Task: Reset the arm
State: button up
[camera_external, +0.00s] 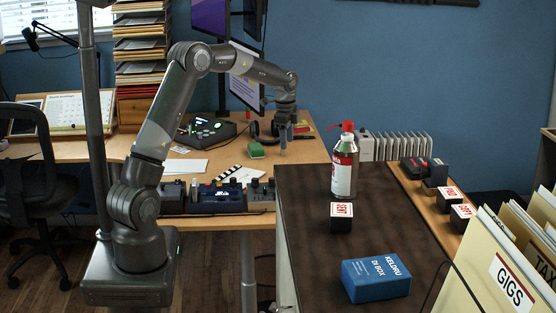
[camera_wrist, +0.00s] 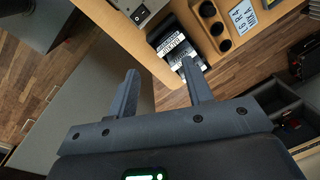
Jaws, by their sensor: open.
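My gripper (camera_external: 283,142) hangs from the arm, fingers pointing down, over the front right part of the wooden desk (camera_external: 190,151) in the external view. In the wrist view my gripper (camera_wrist: 160,82) shows two dark fingers spread apart with nothing between them. Below it in that view are the desk edge, the wood floor and a grey cabinet side. The arm is bent, with its elbow raised high.
A dark-topped cabinet (camera_external: 300,250) at right carries a spray can (camera_external: 344,165), a black SENT stamp (camera_external: 341,217) and a blue box (camera_external: 376,279). A green-topped block (camera_external: 256,151), headphones and several pedals lie on the desk. Folders (camera_external: 510,275) stand at far right.

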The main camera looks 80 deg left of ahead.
jog(key=s+d+r+n+t, duration=0.1)
jog(key=d+r, duration=0.4)
jog(key=d, duration=0.5)
jog(key=s+d+r+n, duration=0.15)
jog(key=d+r, duration=0.25)
jog(key=d, duration=0.5)
jog(key=s+d+r+t, duration=0.15)
jog(key=d+r, duration=0.35)
jog(key=d, duration=0.5)
jog(key=s+d+f+n+t+h, duration=0.1)
jog(key=s+d+f+n+t, duration=0.1)
jog(key=s+d, duration=1.4)
jog(key=shift+s+d+f+n, duration=0.35)
jog(key=shift+s+f, duration=0.05)
jog(key=shift+s, duration=0.35)
jog(key=shift+t, duration=0.25)
